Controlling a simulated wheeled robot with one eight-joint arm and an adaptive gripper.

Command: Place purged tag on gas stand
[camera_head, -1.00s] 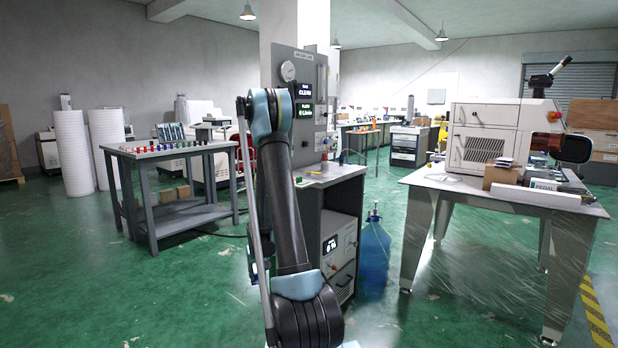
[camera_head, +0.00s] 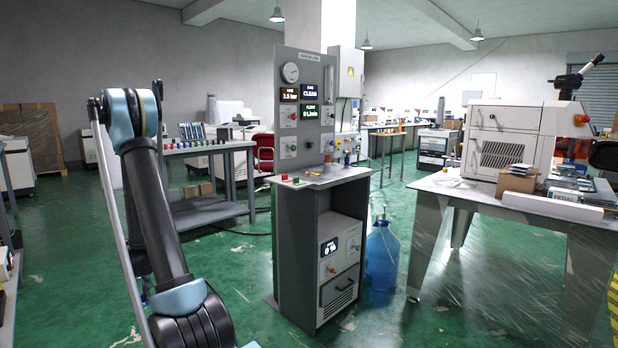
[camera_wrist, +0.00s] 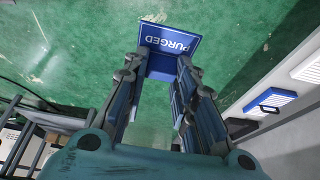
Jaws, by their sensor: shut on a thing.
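The blue purged tag (camera_wrist: 168,44) with white lettering shows in the wrist view, its text upside down there. My gripper (camera_wrist: 160,68) is shut on the tag and holds it over the green floor. The gas stand (camera_head: 308,130) stands in the middle of the head view. It has a grey upright panel with a gauge and lit displays, and a grey worktop (camera_head: 345,175) with small items on it. My arm is to the left of the stand in the head view; my gripper and the tag do not show there.
A blue water bottle (camera_head: 382,255) stands on the floor right of the gas stand. A metal table (camera_head: 455,190) with a white machine (camera_head: 510,140) is at the right. A grey bench (camera_head: 205,150) is behind on the left. Green floor is open in front of the stand.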

